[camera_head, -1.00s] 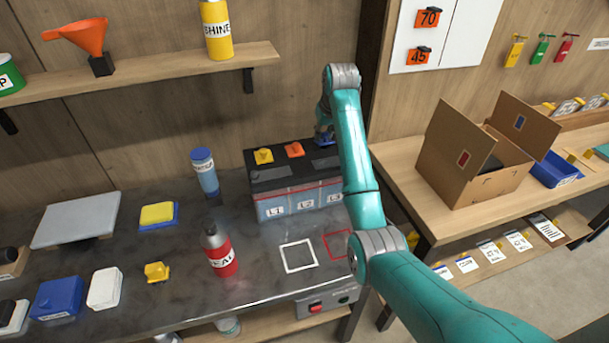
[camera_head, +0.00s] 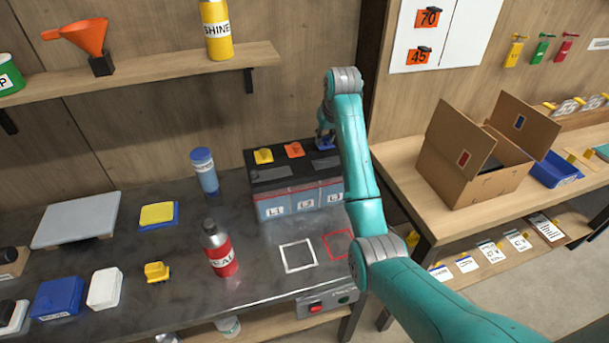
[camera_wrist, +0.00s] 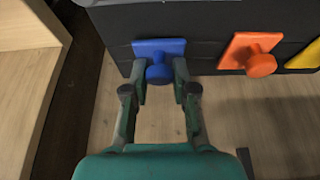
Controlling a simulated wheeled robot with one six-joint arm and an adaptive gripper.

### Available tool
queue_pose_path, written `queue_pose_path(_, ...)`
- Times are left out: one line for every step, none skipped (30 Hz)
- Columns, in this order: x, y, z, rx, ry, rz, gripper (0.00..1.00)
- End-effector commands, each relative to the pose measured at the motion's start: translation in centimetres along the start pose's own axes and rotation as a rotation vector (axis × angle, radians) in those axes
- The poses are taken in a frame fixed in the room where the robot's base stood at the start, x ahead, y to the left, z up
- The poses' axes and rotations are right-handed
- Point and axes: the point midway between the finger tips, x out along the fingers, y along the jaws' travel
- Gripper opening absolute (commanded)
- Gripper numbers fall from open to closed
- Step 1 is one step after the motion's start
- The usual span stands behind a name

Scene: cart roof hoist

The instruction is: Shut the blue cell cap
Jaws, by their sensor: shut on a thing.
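The blue cell cap (camera_wrist: 158,58) sits on the battery's dark top, at the end of the row, and its round knob is between my gripper's fingers in the wrist view. My gripper (camera_wrist: 160,90) is shut on that knob. In the head view the blue cap (camera_head: 325,143) is mostly hidden behind my gripper (camera_head: 325,132) and arm. The battery (camera_head: 290,205) stands at the back of the metal bench with a row of labelled cells. An orange cap (camera_head: 294,150) and a yellow cap (camera_head: 263,156) sit beside the blue one. I cannot tell whether the blue cap is fully seated.
A blue-capped bottle (camera_head: 205,172) and a red-labelled bottle (camera_head: 218,250) stand left of the battery. A wooden shelf (camera_head: 150,70) runs along the wall above. An open cardboard box (camera_head: 480,165) stands on the right table. White and red outlined squares mark clear bench in front.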

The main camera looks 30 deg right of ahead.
Motion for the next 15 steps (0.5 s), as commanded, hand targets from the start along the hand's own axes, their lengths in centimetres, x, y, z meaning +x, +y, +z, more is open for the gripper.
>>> queue_pose_path(0.2, 0.0, 0.3, 0.000, -0.004, 0.000, 0.15)
queue_pose_path(0.2, 0.0, 0.5, 0.000, -0.004, 0.000, 0.15)
queue_pose_path(0.3, 0.0, 0.7, 0.000, -0.004, 0.000, 0.16)
queue_pose_path(0.3, 0.0, 0.8, 0.000, -0.003, 0.000, 0.16)
queue_pose_path(0.3, 0.0, 0.9, 0.000, -0.003, 0.000, 0.16)
queue_pose_path(0.4, 0.0, 1.1, 0.000, -0.003, 0.000, 0.16)
queue_pose_path(0.4, 0.0, 1.2, 0.000, -0.004, 0.000, 0.16)
queue_pose_path(0.4, 0.0, 1.2, 0.000, -0.004, 0.000, 0.16)
queue_pose_path(0.5, 0.0, 1.3, 0.000, -0.005, 0.000, 0.16)
queue_pose_path(0.5, 0.0, 1.3, 0.000, -0.006, 0.000, 0.16)
queue_pose_path(0.5, 0.0, 1.3, 0.000, -0.006, -0.001, 0.16)
queue_pose_path(0.5, 0.0, 1.3, 0.000, -0.007, -0.001, 0.16)
queue_pose_path(0.5, 0.0, 1.3, 0.000, -0.007, -0.001, 0.16)
queue_pose_path(0.6, 0.0, 1.3, 0.000, -0.008, -0.001, 0.16)
queue_pose_path(0.6, 0.0, 1.4, 0.000, -0.008, -0.001, 0.16)
